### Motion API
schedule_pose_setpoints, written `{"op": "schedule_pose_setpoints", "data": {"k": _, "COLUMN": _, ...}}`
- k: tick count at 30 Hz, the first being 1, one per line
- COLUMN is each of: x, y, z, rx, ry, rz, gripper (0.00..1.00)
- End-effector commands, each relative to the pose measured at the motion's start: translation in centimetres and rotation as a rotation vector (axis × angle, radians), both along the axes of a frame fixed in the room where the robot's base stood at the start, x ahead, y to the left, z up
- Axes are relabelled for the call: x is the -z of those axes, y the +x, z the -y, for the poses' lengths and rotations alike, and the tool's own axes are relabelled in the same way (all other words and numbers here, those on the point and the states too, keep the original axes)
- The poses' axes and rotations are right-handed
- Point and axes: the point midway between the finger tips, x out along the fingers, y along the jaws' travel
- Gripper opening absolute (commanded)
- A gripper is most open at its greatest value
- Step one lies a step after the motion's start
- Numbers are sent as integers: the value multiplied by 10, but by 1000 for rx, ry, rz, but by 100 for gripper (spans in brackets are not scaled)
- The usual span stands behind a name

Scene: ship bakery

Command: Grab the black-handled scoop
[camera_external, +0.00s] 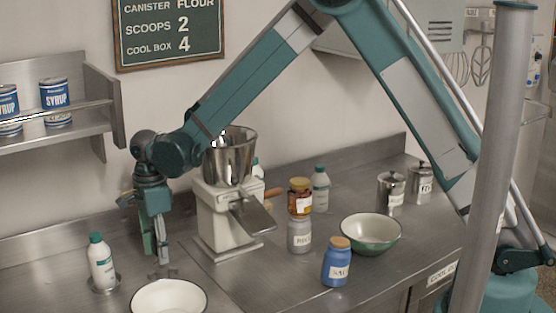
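My gripper (157,252) points straight down over the steel counter at the left, between a green-capped white bottle and the white mixer-like machine. Its fingers are small and seen partly edge-on, so I cannot tell whether they are open or shut. A small grey metallic shape (163,271) shows at the counter just below the fingers; I cannot tell what it is. I cannot make out a black-handled scoop. A wooden handle (273,193) sticks out behind the machine.
The machine (219,210) with its steel hopper stands right of my gripper. The green-capped bottle (101,262) is to its left, a white bowl (168,296) in front. A blue salt jar (336,266), stacked jars (300,236) and a green bowl (371,234) stand farther right.

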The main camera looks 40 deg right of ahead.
Motion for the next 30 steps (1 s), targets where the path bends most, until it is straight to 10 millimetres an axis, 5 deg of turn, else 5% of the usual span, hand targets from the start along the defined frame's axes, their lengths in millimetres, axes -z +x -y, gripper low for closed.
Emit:
{"op": "schedule_pose_setpoints", "data": {"k": 8, "x": 0, "y": 0, "z": 0, "rx": 0, "ry": 0, "rz": 0, "gripper": 34}}
{"op": "schedule_pose_setpoints", "data": {"k": 16, "x": 0, "y": 0, "z": 0, "rx": 0, "ry": 0, "rz": 0, "gripper": 2}}
{"op": "schedule_pose_setpoints", "data": {"k": 30, "x": -7, "y": 0, "z": 0, "rx": 0, "ry": 0, "rz": 0, "gripper": 2}}
